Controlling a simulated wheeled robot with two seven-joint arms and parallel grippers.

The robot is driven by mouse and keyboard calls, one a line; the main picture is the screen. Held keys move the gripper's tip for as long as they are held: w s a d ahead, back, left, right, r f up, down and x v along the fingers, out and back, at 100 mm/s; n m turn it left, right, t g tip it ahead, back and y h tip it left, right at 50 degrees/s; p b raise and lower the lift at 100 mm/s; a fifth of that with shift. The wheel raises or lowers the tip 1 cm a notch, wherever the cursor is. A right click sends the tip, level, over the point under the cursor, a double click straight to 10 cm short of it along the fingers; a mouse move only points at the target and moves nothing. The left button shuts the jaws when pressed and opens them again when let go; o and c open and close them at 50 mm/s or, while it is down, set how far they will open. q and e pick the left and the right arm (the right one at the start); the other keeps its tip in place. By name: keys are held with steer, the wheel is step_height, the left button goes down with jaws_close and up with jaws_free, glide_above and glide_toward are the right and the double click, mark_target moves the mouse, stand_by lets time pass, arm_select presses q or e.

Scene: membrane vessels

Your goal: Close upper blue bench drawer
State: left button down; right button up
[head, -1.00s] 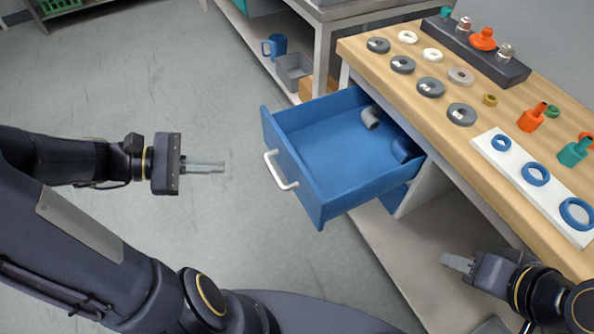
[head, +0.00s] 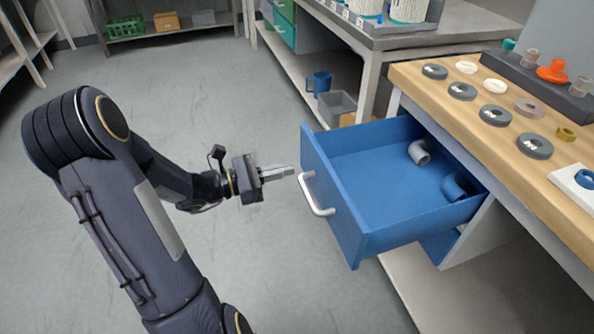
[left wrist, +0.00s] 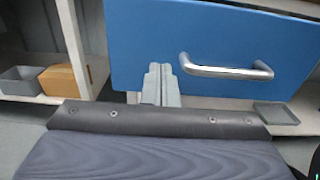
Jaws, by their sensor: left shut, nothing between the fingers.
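The upper blue bench drawer (head: 380,170) is pulled out from the wooden-topped bench. Its front carries a silver bar handle (head: 314,196). A grey elbow fitting (head: 419,152) and a blue elbow fitting (head: 458,188) lie inside it. My left gripper (head: 290,171) is shut and empty, pointing right at the drawer front, near the handle. In the left wrist view the shut fingers (left wrist: 160,82) overlap the lower edge of the blue drawer front (left wrist: 150,35), left of the handle (left wrist: 225,70). I cannot tell whether they touch it. My right gripper is out of view.
The bench top (head: 465,125) holds several rings and a dark rack (head: 535,85) of fittings. Below the neighbouring bench are a blue mug (head: 319,83) and a grey bin (head: 337,106). The floor left of the drawer is clear.

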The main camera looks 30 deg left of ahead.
arm_select(q)
steer(key=shift+b+x, duration=0.4)
steer(key=shift+x, duration=1.45)
steer(key=b, duration=0.2)
glide_above(393, 159)
steer(key=shift+s+a, duration=0.2)
steer(key=shift+w+d, duration=0.2)
steer(key=shift+w+r, duration=0.1)
steer(key=shift+r, duration=0.1)
